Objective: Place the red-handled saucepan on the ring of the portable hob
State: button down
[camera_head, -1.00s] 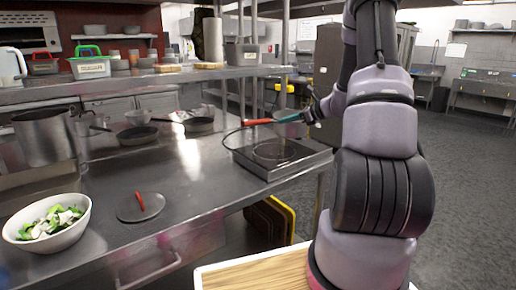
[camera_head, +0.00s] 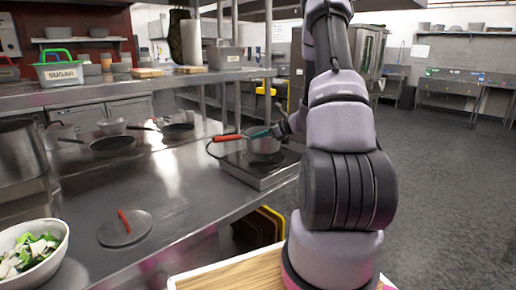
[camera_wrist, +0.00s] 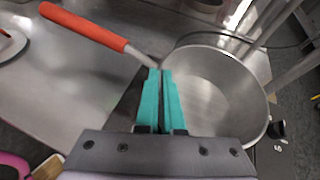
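The red-handled saucepan (camera_head: 263,146) is a grey metal pan over the ring of the portable hob (camera_head: 245,173) in the head view. It looks level; I cannot tell whether its base touches the ring. Its red handle (camera_head: 229,138) points left. In the wrist view, the empty saucepan (camera_wrist: 218,95) fills the right middle, and its handle (camera_wrist: 85,27) runs to the upper left. My gripper (camera_head: 260,133) has teal fingers, also in the wrist view (camera_wrist: 160,75), nearly together where handle meets pan, shut on the saucepan. The hob's ring is hidden under the pan.
The steel counter (camera_head: 165,200) holds a lid with a red handle (camera_head: 125,228), a white salad bowl (camera_head: 32,248), a large pot (camera_head: 20,155) and frying pans (camera_head: 112,146). A shelf (camera_head: 130,88) runs above. A wooden board (camera_head: 235,275) is in front.

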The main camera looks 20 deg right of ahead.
aim_at(260, 146)
jog(key=shift+f, duration=2)
jog(key=shift+f, duration=0.15)
jog(key=c, duration=1)
grip_release()
jog(key=shift+c, duration=0.2)
